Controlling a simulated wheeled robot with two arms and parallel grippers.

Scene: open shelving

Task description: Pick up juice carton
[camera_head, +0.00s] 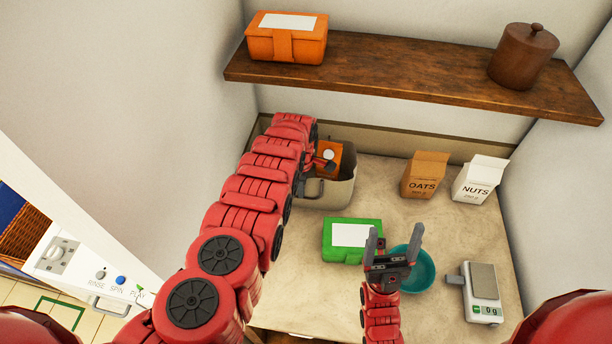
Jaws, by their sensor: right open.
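An orange box with a white round mark (334,152), which looks like the juice carton, stands in a beige bin (338,193) against the back wall. My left arm reaches in from the left over the bin and hides much of the bin and part of the box. My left gripper (325,163) is at the box's left side, mostly hidden by the arm. I cannot tell whether it touches the box or how its jaws stand. My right gripper (393,238) is open and empty, with its fingers pointing up the picture, over the teal bowl's left side.
A green box (340,253) and a teal bowl (425,272) are near my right gripper. An oats carton (423,178), a nuts carton (477,182) and a scale (484,293) stand to the right. A wooden shelf (420,75) above holds an orange box (286,45) and a brown jar (520,62).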

